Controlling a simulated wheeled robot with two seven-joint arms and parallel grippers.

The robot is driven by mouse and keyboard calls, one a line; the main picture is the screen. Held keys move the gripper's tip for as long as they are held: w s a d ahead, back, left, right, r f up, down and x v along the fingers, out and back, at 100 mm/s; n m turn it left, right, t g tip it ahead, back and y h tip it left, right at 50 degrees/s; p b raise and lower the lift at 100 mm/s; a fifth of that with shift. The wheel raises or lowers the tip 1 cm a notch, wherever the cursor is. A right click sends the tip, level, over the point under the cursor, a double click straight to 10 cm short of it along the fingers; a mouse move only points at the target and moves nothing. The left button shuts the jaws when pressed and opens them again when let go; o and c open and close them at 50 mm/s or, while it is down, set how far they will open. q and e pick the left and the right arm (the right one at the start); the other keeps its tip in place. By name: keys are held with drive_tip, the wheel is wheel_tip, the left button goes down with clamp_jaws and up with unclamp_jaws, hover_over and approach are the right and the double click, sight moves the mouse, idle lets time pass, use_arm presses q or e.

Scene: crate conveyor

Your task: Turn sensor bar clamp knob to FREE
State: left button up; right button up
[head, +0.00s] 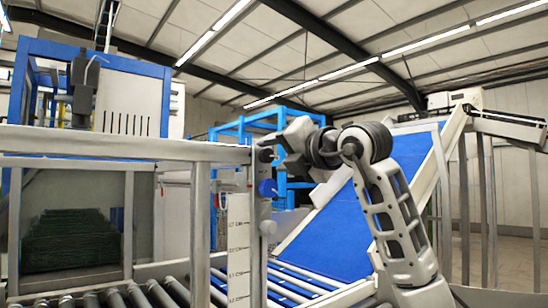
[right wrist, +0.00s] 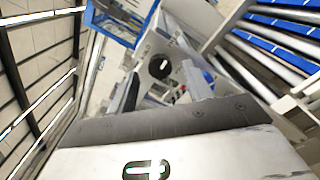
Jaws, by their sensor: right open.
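The clamp knob is a dark round knob with a pale mark (right wrist: 159,66) on the grey post, seen face-on in the right wrist view. In the head view it is a small dark shape (head: 265,155) at the top of the post, partly hidden by my gripper. My right gripper (head: 275,153) reaches it from the right. In the right wrist view its two fingers are apart, one on each side of the knob; I cannot tell whether they touch it. My left gripper is not in view.
A blue round knob (head: 267,188) sits lower on the post (head: 254,240), beside a white scale plate (head: 238,250). A grey horizontal beam (head: 130,145) runs left from the post. Rollers (head: 150,294) lie below; a blue sloping belt (head: 325,220) rises to the right.

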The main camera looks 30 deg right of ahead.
use_arm(q)
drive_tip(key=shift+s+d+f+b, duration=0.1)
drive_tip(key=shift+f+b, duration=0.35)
drive_tip(key=shift+b, duration=0.75)
use_arm(e)
drive_tip(key=s+d, duration=0.1)
drive_tip(key=s, duration=1.3)
drive_tip(key=shift+s, duration=0.3)
